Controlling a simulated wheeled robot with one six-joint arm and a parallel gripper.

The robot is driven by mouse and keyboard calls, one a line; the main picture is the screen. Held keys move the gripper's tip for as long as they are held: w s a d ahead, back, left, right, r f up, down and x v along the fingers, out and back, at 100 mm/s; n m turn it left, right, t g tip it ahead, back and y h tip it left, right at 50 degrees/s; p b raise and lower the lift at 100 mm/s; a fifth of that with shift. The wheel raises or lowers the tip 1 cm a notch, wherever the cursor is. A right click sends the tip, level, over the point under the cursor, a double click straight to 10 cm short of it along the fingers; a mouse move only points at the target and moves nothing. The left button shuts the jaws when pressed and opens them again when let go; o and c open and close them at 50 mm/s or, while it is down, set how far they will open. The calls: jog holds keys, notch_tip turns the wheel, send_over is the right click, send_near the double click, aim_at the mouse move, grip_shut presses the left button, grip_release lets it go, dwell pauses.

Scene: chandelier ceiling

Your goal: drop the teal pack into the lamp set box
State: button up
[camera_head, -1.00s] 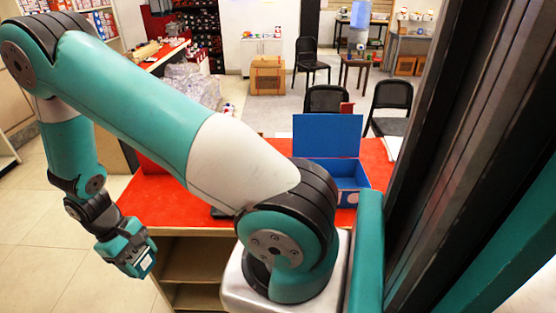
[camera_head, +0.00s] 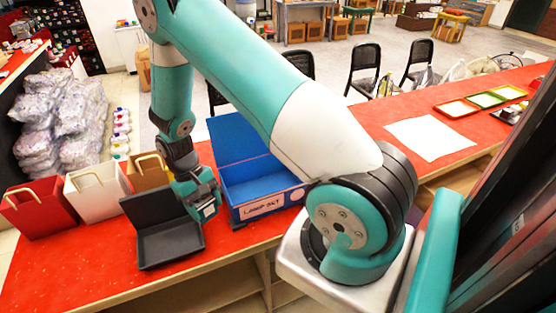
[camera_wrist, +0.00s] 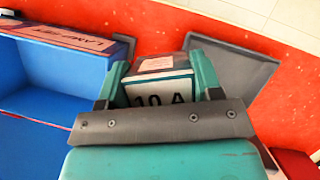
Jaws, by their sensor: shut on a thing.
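My gripper (camera_head: 207,207) is shut on the teal pack (camera_head: 210,211), which has a white label. In the wrist view the pack (camera_wrist: 160,88) shows "10 A" on its label and sits between my gripper's fingers (camera_wrist: 160,75). The lamp set box (camera_head: 255,172) is blue, with its lid open at the back and a "LAMP SET" label on its front. It stands on the red counter just right of my gripper. In the wrist view the box (camera_wrist: 60,80) is at the left. The pack is beside the box, not over its opening.
A dark grey open case (camera_head: 165,245) lies on the red counter (camera_head: 85,275), left of and partly under my gripper. A red bag (camera_head: 38,208), a white bag (camera_head: 95,192) and a tan bag (camera_head: 148,172) stand further left. White paper (camera_head: 430,138) and trays (camera_head: 485,99) lie at right.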

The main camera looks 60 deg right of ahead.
jog(key=s+d+r+m+t, duration=0.1)
jog(key=d+r+m+t, duration=0.3)
jog(key=d+m, duration=0.95)
jog(key=s+d+r+m+t, duration=0.2)
jog(key=d+r+m+t, duration=0.5)
jog(key=m, duration=1.1)
notch_tip(320, 180, down, 9)
jog(key=d+g+b, duration=0.2)
jog(key=b, duration=0.4)
jog(key=shift+w+d+b, duration=0.15)
jog(key=shift+d+b, duration=0.15)
jog(key=o, duration=1)
jog(key=shift+r, duration=0.15)
jog(key=v, duration=1.1)
jog(key=b+v, duration=0.1)
jog(key=v, duration=0.5)
jog(key=shift+d+r, duration=0.1)
jog(key=shift+d, duration=0.2)
